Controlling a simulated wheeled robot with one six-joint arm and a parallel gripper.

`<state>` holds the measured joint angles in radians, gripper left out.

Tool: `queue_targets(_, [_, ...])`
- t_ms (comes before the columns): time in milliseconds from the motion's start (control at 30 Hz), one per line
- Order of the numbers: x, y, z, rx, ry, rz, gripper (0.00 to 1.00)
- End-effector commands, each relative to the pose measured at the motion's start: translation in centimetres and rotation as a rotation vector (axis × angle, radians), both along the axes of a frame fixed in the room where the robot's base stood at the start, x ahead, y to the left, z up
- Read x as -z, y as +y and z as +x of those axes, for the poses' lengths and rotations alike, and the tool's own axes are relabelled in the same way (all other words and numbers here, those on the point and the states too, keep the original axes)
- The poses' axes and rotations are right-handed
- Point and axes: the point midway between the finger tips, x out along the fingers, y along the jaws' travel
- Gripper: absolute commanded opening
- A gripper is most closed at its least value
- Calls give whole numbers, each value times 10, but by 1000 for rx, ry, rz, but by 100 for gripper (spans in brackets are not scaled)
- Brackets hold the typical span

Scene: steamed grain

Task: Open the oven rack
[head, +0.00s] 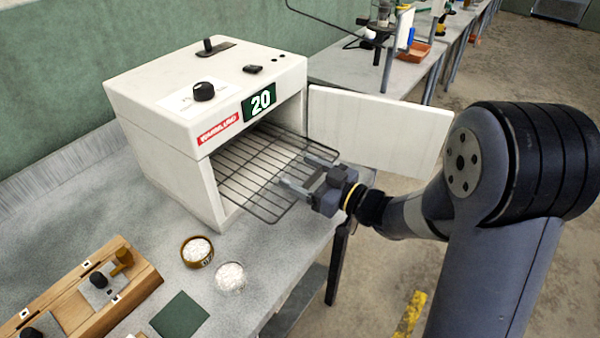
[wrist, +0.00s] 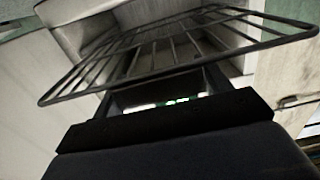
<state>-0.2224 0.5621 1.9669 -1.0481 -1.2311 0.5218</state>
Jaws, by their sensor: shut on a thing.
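The white oven (head: 165,140) stands on the grey table with its door (head: 375,130) swung open to the right. The wire oven rack (head: 262,205) sticks out through the front opening, its front part beyond the oven's edge and its rear part inside. My gripper (head: 307,172) is at the rack's front right part, with its fingers shut on the rack. In the wrist view the rack (wrist: 75,92) spans above the gripper (wrist: 160,90), and its wires run back toward the oven. The exact contact at the fingertips is hidden by the rack and the gripper body.
A brown bowl (head: 197,251) and a clear dish (head: 230,277), both with white grain, stand before the oven. A wooden box (head: 75,300) and a green square (head: 179,316) lie at the lower left. The open door stands close behind my gripper. The floor to the right is free.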

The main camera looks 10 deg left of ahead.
Motion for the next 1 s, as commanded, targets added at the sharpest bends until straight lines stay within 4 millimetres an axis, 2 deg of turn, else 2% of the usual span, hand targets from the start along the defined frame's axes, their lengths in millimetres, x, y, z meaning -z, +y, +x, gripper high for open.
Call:
queue_targets(100, [-1, -17, -5, 4, -2, 0, 32])
queue_targets(233, [-1, -28, -10, 3, -2, 0, 32])
queue_targets(600, [-1, -31, -13, 0, -3, 1, 32])
queue_targets(633, [-1, -31, -13, 1, -3, 1, 73])
queue_targets(900, [-1, -31, -13, 0, -2, 1, 95])
queue_targets(1000, [-1, -31, -13, 0, -2, 1, 95])
